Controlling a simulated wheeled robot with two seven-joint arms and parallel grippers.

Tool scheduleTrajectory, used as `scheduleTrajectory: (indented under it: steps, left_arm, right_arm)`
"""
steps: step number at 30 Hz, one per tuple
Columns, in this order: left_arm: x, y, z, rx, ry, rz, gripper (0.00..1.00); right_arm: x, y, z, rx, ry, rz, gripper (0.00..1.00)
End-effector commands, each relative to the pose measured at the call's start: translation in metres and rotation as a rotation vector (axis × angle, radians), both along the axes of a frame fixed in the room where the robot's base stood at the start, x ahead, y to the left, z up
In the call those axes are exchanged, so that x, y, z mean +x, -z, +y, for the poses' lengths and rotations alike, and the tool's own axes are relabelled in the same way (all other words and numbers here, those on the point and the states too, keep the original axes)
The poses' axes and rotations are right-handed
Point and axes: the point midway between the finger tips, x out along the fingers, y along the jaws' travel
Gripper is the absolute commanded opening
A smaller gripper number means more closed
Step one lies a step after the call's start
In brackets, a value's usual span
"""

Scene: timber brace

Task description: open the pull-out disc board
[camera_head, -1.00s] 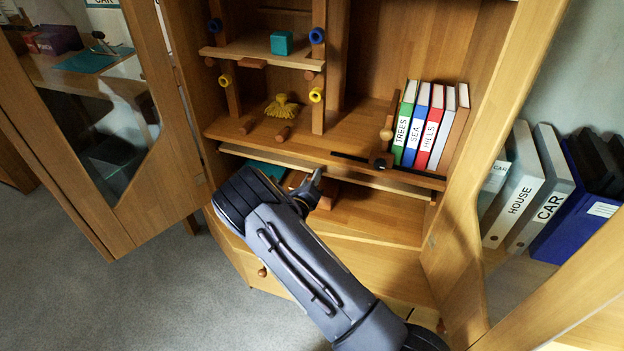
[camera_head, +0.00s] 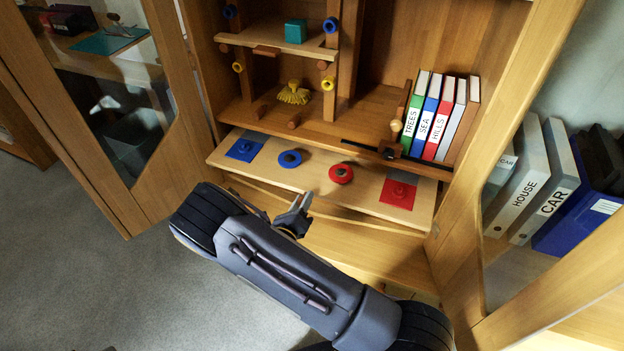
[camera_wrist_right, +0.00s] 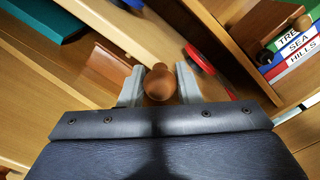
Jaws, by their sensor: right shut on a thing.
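The pull-out disc board (camera_head: 312,178) is a pale wooden board that sticks out from under the shelf in the head view. On it are a blue square (camera_head: 245,148), a blue disc (camera_head: 290,158), a red disc (camera_head: 341,173) and a red square (camera_head: 398,193). My right gripper (camera_head: 299,212) is at the board's front edge. In the right wrist view its fingers are shut on a round brown wooden knob (camera_wrist_right: 160,84), with the board (camera_wrist_right: 140,35) just beyond. In the head view my gripper hides the knob. My left gripper is not in view.
Books (camera_head: 436,115) stand on the shelf above, at the right. A teal cube (camera_head: 295,31) and a yellow brush-like thing (camera_head: 293,93) are on the shelves at the left. Open glazed doors (camera_head: 160,110) flank the cabinet on both sides.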

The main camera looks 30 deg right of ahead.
Motion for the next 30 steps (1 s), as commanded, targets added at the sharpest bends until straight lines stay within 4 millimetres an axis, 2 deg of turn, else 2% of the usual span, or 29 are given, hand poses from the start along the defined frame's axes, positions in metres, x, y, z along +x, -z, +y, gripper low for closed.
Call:
scheduleTrajectory:
  steps: [1,6,12,18,29,30]
  left_arm:
    - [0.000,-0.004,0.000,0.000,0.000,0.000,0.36]
    - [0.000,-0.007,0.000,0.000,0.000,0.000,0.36]
    - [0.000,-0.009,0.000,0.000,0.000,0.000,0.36]
    - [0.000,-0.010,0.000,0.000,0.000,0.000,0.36]
    - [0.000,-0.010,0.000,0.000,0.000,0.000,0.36]
    - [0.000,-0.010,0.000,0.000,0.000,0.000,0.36]
  right_arm:
    - [-0.009,-0.001,0.010,0.000,-0.003,0.005,0.00]
    - [-0.031,0.000,0.036,0.000,-0.002,0.004,0.00]
    - [-0.047,0.000,0.054,0.000,0.000,0.002,0.00]
    - [-0.054,0.001,0.062,0.002,0.002,0.001,0.00]
    - [-0.055,0.001,0.063,0.002,0.004,0.002,0.00]
    - [-0.055,0.001,0.063,0.002,0.004,0.002,0.32]
